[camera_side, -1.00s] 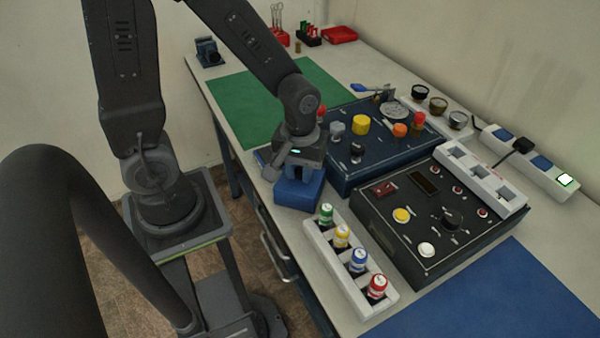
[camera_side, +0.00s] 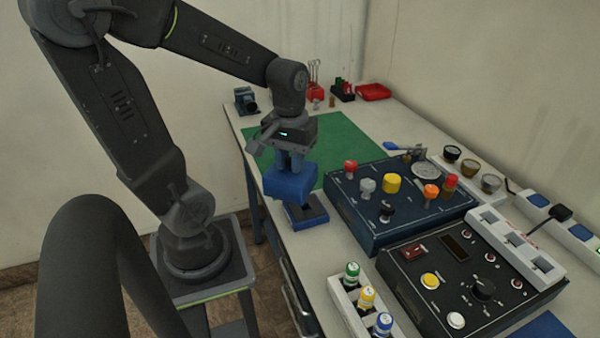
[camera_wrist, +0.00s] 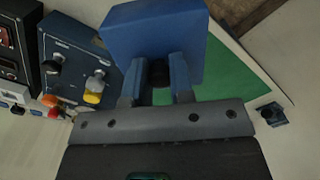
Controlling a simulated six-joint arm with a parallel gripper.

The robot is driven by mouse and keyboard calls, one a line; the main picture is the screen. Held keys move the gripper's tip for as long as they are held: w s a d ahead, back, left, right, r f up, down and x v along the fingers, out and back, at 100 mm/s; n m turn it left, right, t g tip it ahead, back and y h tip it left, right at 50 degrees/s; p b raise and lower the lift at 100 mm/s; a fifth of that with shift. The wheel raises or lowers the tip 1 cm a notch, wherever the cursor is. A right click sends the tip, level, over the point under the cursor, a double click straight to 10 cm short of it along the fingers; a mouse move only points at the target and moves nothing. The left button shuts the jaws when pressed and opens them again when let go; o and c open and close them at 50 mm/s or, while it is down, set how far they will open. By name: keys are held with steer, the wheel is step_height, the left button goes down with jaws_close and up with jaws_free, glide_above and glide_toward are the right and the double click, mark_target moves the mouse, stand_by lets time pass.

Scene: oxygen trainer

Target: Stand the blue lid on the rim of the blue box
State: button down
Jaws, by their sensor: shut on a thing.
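My gripper (camera_side: 292,165) is shut on a blue, block-like piece, which I take as the blue lid (camera_side: 290,184). It hangs slightly tilted above the table's near-left edge. In the wrist view the blue lid (camera_wrist: 155,38) fills the top middle, in front of the two fingers (camera_wrist: 157,80). Lid and box look apart, but the exact gap cannot be told.
A blue trainer panel (camera_side: 350,222) with knobs stands to the right, with a black control panel (camera_side: 404,292) in front of it. A rack of small bottles (camera_side: 343,295) is near the front edge. A green mat (camera_side: 345,142) lies clear behind.

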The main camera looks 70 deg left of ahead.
mark_target(306, 162)
steer(key=n, duration=0.1)
steer(key=w+n, duration=0.1)
steer(key=n, duration=0.1)
steer(key=shift+w+a+r, duration=0.2)
steer(key=shift+w+a, duration=0.1)
steer(key=shift+a, duration=0.05)
steer(key=n, duration=0.2)
steer(key=w+n, duration=0.1)
steer(key=n, duration=0.1)
steer(key=w+n, duration=0.1)
steer(key=shift+w+a+r+n, duration=0.2)
steer(key=shift+a+n, duration=0.1)
steer(key=shift+n, duration=0.1)
steer(key=shift+f, duration=0.1)
steer(key=shift+f, duration=2.45)
steer(key=shift+f, duration=0.3)
steer(key=shift+f, duration=0.75)
steer(key=shift+f, duration=0.35)
steer(key=shift+f, duration=0.7)
steer(key=shift+f, duration=0.1)
